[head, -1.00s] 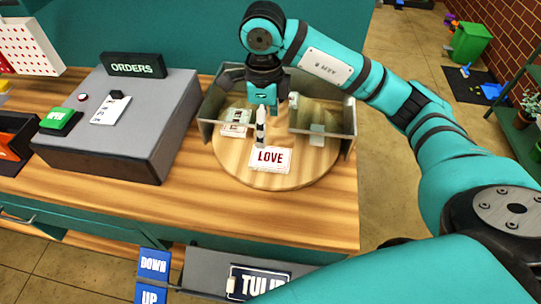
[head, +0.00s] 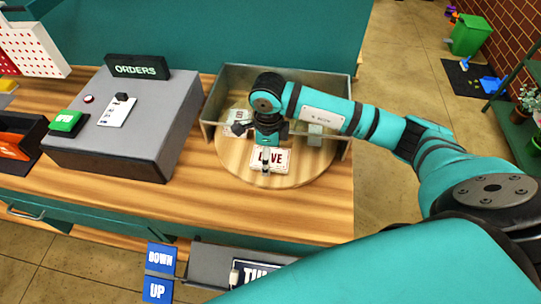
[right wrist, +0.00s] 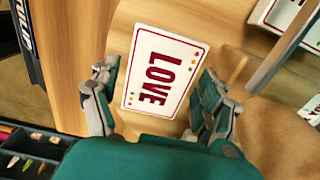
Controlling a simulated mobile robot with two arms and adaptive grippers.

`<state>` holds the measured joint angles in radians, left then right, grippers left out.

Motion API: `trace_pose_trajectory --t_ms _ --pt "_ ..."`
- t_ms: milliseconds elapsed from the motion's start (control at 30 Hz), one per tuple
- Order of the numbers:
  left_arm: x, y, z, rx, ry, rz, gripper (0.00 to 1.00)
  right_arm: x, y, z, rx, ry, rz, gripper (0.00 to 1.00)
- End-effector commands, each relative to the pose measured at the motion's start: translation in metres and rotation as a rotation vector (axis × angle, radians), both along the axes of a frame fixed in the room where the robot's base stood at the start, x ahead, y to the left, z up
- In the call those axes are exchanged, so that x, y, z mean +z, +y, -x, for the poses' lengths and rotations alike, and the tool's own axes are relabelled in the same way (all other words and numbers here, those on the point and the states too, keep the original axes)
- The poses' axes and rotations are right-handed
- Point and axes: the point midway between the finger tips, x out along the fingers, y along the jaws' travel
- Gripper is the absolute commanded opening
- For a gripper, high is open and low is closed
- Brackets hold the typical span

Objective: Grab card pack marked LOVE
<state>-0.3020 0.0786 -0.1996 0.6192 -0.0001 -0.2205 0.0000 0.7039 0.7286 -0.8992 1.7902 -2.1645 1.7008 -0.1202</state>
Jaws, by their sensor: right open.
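The card pack marked LOVE (head: 284,161) is white with dark red letters and lies at the front of a round wooden turntable (head: 300,179). My right gripper (head: 266,160) is right over it and hides part of the lettering. In the right wrist view the LOVE pack (right wrist: 163,72) lies between the two open fingers of my right gripper (right wrist: 158,78), one along each side. I cannot tell whether the fingers touch it. My left gripper is not in view.
Upright divider walls (head: 230,80) enclose the back of the turntable. Other card packs (head: 238,117) lie in its rear compartments. A grey console with an ORDERS sign (head: 138,67) stands to the left. DOWN (head: 161,258) and UP (head: 157,290) signs are below the counter.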

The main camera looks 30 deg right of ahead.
Motion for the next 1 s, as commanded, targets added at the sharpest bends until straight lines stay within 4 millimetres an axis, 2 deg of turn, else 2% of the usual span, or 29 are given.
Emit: trace_pose_trajectory --t_ms 100,467,767,1000 --pt "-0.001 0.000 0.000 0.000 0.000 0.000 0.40 0.000 0.000 0.000 0.000 0.000 0.000 0.79" --pt "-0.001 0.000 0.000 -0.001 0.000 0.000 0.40 0.000 0.000 0.000 0.000 0.000 -0.001 0.32" --pt "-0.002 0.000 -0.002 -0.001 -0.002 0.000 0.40 0.002 0.000 0.000 0.000 -0.001 -0.002 0.31" --pt "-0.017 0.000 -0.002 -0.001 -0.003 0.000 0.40 0.020 0.000 -0.002 0.001 -0.007 -0.002 0.31"
